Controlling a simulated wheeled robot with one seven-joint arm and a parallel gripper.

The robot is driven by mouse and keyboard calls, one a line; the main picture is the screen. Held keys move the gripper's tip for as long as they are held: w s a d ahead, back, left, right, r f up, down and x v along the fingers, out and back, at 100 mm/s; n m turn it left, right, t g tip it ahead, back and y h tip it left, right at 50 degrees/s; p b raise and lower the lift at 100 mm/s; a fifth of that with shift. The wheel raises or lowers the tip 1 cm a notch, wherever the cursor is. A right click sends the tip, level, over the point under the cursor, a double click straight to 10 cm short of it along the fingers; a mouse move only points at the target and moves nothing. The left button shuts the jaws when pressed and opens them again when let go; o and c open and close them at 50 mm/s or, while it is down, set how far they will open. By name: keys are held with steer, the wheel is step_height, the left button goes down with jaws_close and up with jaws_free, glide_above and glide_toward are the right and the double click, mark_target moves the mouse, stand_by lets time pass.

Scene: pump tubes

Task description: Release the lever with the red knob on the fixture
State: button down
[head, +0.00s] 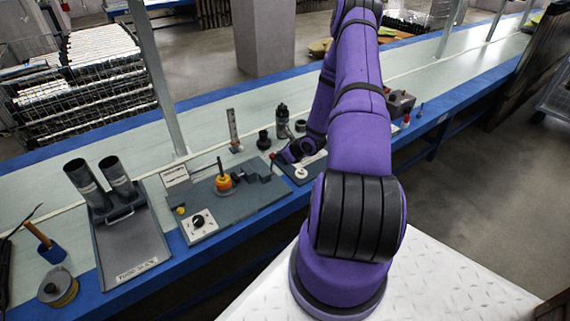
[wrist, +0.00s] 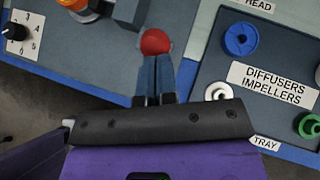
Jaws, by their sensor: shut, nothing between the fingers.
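The fixture (head: 243,205) is a grey plate on the bench in the head view, with a black dial and an orange-and-yellow round part with a dark post. Its red knob (head: 272,156) is at the plate's right side, and it also shows in the wrist view (wrist: 155,42) as a red ball. The lever under the knob is mostly hidden. My gripper (head: 284,157) is beside the knob on its right. In the wrist view my blue fingers (wrist: 155,62) are shut together and empty, with their tips right at the knob's edge. I cannot tell whether they touch it.
A tray (wrist: 203,88) labelled "diffusers impellers" is right of the fixture, holding a blue ring (wrist: 240,40), a white ring (wrist: 218,92) and a green ring (wrist: 308,126). Black cylindrical parts (head: 282,122) stand behind. A sloped rack with two tubes (head: 118,178) is at left.

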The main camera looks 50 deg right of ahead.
steer(key=w+d+g, duration=0.1)
steer(key=w+g, duration=0.2)
steer(key=w, duration=0.3)
steer(key=shift+w+d+r+m+y, duration=0.3)
steer(key=shift+w+r, duration=0.1)
stand_by(0.4)
stand_by(0.3)
steer(key=v, duration=1.3)
steer(key=shift+d, duration=0.35)
steer(key=shift+s, duration=0.1)
